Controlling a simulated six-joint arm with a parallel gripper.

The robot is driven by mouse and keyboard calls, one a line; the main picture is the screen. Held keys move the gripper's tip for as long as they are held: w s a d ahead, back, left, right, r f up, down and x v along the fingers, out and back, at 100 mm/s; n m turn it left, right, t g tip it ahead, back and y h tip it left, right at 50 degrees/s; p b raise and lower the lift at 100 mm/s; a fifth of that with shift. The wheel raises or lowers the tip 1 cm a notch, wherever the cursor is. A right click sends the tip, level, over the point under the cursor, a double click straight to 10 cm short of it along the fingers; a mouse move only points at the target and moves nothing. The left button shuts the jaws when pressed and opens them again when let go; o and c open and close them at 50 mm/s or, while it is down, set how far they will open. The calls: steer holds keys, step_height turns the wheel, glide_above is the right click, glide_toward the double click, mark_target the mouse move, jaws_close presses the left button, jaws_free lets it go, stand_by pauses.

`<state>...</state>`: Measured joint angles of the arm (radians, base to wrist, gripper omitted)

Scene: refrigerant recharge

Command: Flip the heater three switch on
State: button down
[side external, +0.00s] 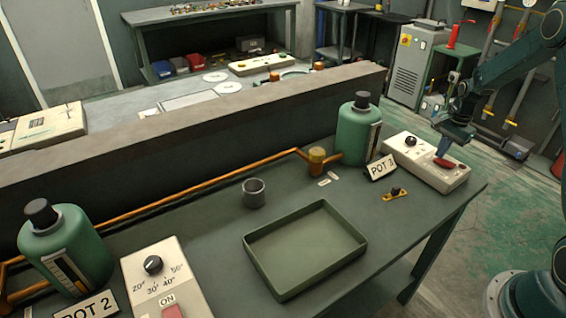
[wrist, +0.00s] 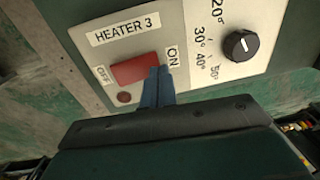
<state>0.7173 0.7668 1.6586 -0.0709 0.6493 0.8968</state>
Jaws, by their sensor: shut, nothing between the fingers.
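The heater three panel (wrist: 200,20) is a pale box labelled HEATER 3 in the wrist view. Its red rocker switch (wrist: 134,69) lies between the OFF and ON labels, with a small dark red round lamp (wrist: 124,97) beside it. My gripper (wrist: 157,72) is shut and empty, its blue fingertips at the ON end of the switch. Whether they touch it I cannot tell. In the side view the panel (side external: 402,152) stands at the table's right end, with my gripper (side external: 440,155) over the red switch (side external: 445,163).
A black temperature knob (wrist: 241,45) sits on the same panel. A green tray (side external: 305,295), a grey cup (side external: 254,193) and another heater box (side external: 140,268) are farther left.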

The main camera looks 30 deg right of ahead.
steer(key=shift+s+r, duration=0.15)
steer(key=shift+s, duration=0.05)
steer(key=shift+s+r, duration=0.25)
steer(key=shift+s, duration=0.25)
stand_by(0.5)
step_height(320, 180, up, 14)
steer(key=w, duration=0.2)
stand_by(0.5)
steer(key=shift+w, duration=0.1)
